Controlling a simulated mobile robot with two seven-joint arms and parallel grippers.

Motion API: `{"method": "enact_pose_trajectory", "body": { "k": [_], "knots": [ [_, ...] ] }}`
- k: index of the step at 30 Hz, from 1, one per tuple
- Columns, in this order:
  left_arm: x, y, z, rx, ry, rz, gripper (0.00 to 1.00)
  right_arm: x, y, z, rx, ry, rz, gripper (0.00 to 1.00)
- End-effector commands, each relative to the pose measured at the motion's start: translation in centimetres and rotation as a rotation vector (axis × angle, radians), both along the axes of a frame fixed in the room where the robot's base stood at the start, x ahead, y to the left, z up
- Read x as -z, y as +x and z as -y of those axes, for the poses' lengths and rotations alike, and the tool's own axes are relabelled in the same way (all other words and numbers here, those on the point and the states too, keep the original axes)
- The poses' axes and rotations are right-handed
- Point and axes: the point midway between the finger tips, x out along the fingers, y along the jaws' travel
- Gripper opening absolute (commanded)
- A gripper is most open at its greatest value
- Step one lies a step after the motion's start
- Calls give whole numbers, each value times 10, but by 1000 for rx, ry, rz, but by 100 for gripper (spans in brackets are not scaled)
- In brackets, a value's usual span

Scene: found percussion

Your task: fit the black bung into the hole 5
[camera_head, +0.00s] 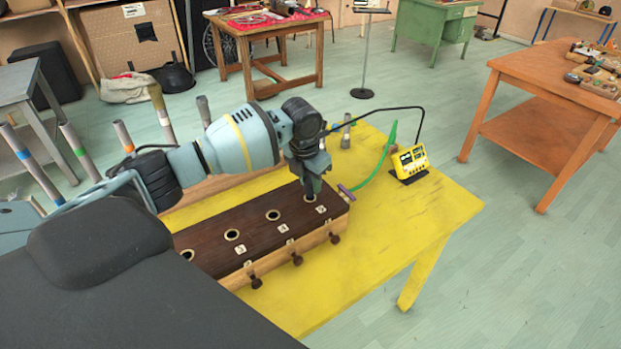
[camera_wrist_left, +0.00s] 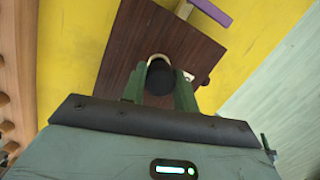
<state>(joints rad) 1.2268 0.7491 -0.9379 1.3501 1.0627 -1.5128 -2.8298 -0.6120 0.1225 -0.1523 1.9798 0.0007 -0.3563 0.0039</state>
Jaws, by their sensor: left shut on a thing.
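The dark brown wooden box top (camera_head: 215,262) has a row of pale-rimmed holes with small number tags beside them. My left gripper (camera_head: 311,186) points down over the far-right hole (camera_head: 310,198), whose tag (camera_head: 321,209) is too small to read surely. In the left wrist view, the left gripper (camera_wrist_left: 160,88) is shut on the black bung (camera_wrist_left: 160,80). The bung covers most of the hole, and a pale arc of rim (camera_wrist_left: 158,58) shows past it. I cannot tell whether the bung touches the hole. My right gripper is not in view.
The box stands on a yellow table (camera_head: 390,230) with dark knobs (camera_head: 297,258) along its front. A purple bar (camera_head: 346,192) is at its right end. A green curved piece (camera_head: 380,162) and a yellow device (camera_head: 410,162) are beyond it. The table's right side is clear.

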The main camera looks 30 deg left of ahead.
Motion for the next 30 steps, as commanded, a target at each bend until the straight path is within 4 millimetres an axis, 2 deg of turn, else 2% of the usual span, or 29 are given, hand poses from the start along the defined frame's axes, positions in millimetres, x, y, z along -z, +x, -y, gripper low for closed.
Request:
{"method": "enact_pose_trajectory", "body": {
  "k": [30],
  "knots": [
    [22,0,0,0,0,0,7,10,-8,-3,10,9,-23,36]
  ]
}}
